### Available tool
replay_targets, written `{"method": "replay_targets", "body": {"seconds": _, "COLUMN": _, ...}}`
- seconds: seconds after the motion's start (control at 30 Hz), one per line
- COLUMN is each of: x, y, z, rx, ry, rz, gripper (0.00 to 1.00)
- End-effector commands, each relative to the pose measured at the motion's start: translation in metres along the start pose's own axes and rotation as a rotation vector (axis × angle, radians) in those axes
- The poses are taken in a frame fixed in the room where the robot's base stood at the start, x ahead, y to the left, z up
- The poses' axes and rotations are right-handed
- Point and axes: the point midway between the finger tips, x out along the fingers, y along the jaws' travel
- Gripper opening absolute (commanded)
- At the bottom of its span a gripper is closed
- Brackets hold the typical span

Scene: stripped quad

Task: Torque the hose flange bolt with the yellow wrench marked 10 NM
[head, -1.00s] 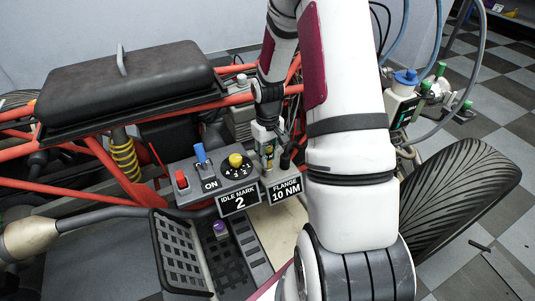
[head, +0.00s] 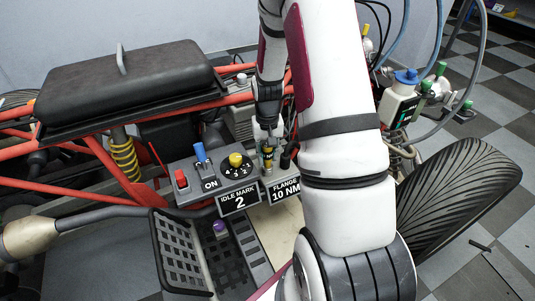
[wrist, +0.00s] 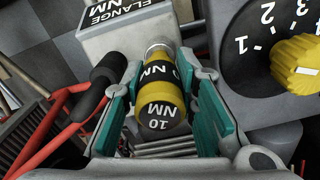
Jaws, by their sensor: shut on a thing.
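The yellow wrench (wrist: 176,97) has black bands and an end cap reading 10 NM in the wrist view. My gripper (wrist: 163,74) is shut on it, with a teal-padded finger on each side. In the head view the wrench (head: 267,158) shows small and upright, below my wrist, by the grey holder with the FLANGE 10 NM label (head: 284,190). The label also shows beyond the wrench in the wrist view (wrist: 118,12). Whether the wrench's lower end is still in the holder is hidden. I cannot make out the hose flange bolt.
A control box with a red button (head: 181,179), a blue switch (head: 200,153) and a yellow knob (head: 236,160) stands close left of the wrench. A black grip (wrist: 98,82) is near my fingers. Red frame tubes, a black seat (head: 130,88) and a blue-capped hose unit (head: 402,90) surround the area.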

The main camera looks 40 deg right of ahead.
Motion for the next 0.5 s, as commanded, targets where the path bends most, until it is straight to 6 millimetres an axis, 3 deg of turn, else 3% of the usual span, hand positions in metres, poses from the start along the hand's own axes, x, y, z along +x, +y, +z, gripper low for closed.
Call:
{"method": "replay_targets", "body": {"seconds": 0.1, "x": -0.0004, "y": -0.0007, "z": -0.0002, "rx": 0.106, "ry": 0.001, "rz": 0.000, "gripper": 0.00}}
{"method": "replay_targets", "body": {"seconds": 0.37, "x": -0.0003, "y": -0.0003, "z": -0.0002, "rx": 0.124, "ry": 0.001, "rz": 0.000, "gripper": 0.00}}
{"method": "replay_targets", "body": {"seconds": 0.5, "x": -0.0007, "y": -0.0009, "z": -0.0002, "rx": 0.252, "ry": 0.001, "rz": 0.001, "gripper": 0.00}}
